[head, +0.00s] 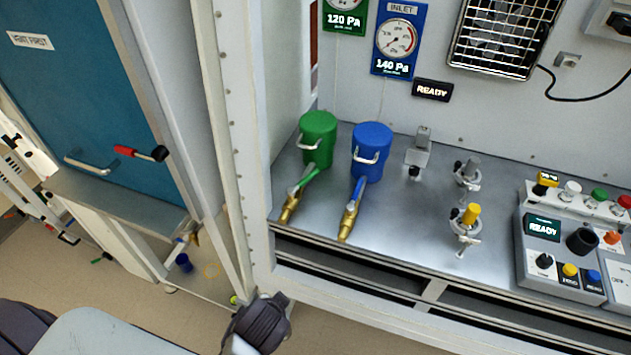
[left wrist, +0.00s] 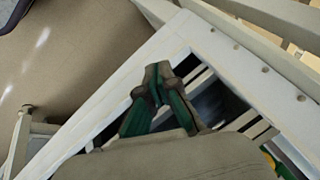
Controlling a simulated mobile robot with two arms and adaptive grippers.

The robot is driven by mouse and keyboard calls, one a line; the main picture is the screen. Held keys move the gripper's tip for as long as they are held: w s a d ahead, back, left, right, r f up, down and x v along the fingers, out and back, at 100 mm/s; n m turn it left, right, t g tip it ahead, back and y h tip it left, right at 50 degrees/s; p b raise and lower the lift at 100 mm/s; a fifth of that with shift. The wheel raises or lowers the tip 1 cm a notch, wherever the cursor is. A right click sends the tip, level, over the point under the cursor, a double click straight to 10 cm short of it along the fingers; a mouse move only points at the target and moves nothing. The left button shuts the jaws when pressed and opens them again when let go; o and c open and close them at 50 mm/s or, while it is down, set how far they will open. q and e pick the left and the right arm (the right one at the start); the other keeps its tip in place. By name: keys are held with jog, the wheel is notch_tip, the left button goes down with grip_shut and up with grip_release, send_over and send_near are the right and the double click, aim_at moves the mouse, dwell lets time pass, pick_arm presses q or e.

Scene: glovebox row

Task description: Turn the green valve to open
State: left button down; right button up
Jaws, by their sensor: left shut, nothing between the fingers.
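The green valve (head: 307,180) has a green lever on a brass body, in front of the green canister (head: 319,138) on the steel bench. Its lever points up and right, roughly in line with the brass body. My left gripper (left wrist: 158,68) is shut and empty in the left wrist view, over the bench's white front frame and dark slots. In the head view a dark part of my left arm shows at the bottom, below and left of the valve and apart from it; the fingertips cannot be made out there. My right gripper is not in view.
A blue valve (head: 353,207) and blue canister (head: 371,150) stand just right of the green ones. A white upright post (head: 225,130) stands left of the bench. Metal fittings (head: 466,225) and a control box (head: 555,250) are farther right. The bench's front frame (head: 360,305) edges the near side.

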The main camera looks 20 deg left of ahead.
aim_at(304, 182)
pick_arm(q)
jog(key=w+d+r+m+t+y, duration=0.2)
jog(key=w+d+r+m+t, duration=0.25)
jog(key=w+r, duration=0.35)
jog(key=w+d+r+m+t+y, duration=0.1)
jog(key=w+d+r+m+t, duration=0.4)
jog(key=r, duration=0.5)
jog(key=shift+n, duration=0.75)
jog(key=p+x, duration=0.1)
jog(key=x, duration=0.2)
jog(key=p+x, duration=0.1)
jog(key=x, duration=0.3)
jog(key=r+p+x, duration=0.1)
jog(key=x, duration=0.2)
jog(key=shift+w+a+p, duration=0.2)
jog(key=shift+a+p, duration=0.05)
jog(key=shift+p, duration=0.1)
jog(key=shift+w+a+f+p, duration=0.15)
jog(key=shift+a+f+p, duration=0.1)
jog(key=shift+a, duration=0.35)
jog(key=shift+w+a+f+p, duration=0.15)
jog(key=shift+w+a+p, duration=0.1)
jog(key=shift+a, duration=0.3)
jog(key=shift+w+a+f+p, duration=0.1)
jog(key=shift+a+f+p, duration=0.15)
jog(key=shift+a, duration=0.35)
